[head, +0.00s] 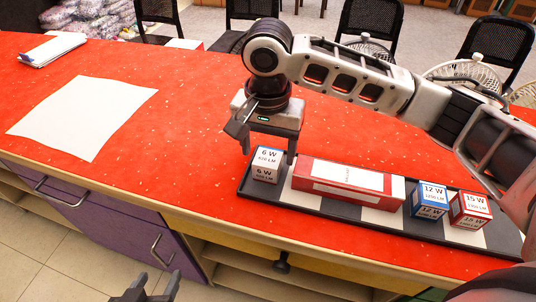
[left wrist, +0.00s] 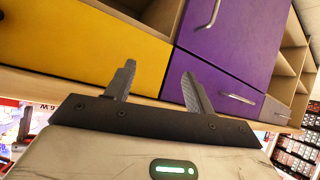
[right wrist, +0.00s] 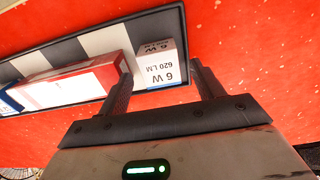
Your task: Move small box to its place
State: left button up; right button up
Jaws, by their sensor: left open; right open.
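A small white box marked 6 W (head: 265,166) stands at the left end of a black-and-white tray (head: 358,213) on the red counter. My right gripper (head: 267,150) is open just above this box. In the right wrist view, the box (right wrist: 161,64) shows between and beyond the open fingers (right wrist: 162,80), with no grip on it. A long red-and-white box (head: 347,180), a blue 12 W box (head: 430,200) and a red 15 W box (head: 470,208) stand further right on the tray. My left gripper (head: 150,284) is open and empty in front of the counter, facing its drawers in the left wrist view (left wrist: 158,82).
A white sheet (head: 84,116) lies on the left of the red counter (head: 185,140), with a paper stack (head: 53,49) behind it. The counter between sheet and tray is clear. Black chairs (head: 370,20) stand behind. Purple drawers (head: 90,220) form the front.

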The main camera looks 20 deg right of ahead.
aim_at(268, 157)
pick_arm(q)
jog(key=shift+a+p, duration=0.15)
jog(key=shift+p, duration=0.35)
pick_arm(e)
notch_tip(268, 157, up, 9)
pick_arm(q)
jog(key=shift+s+r, duration=0.1)
pick_arm(e)
jog(key=shift+f, duration=0.1)
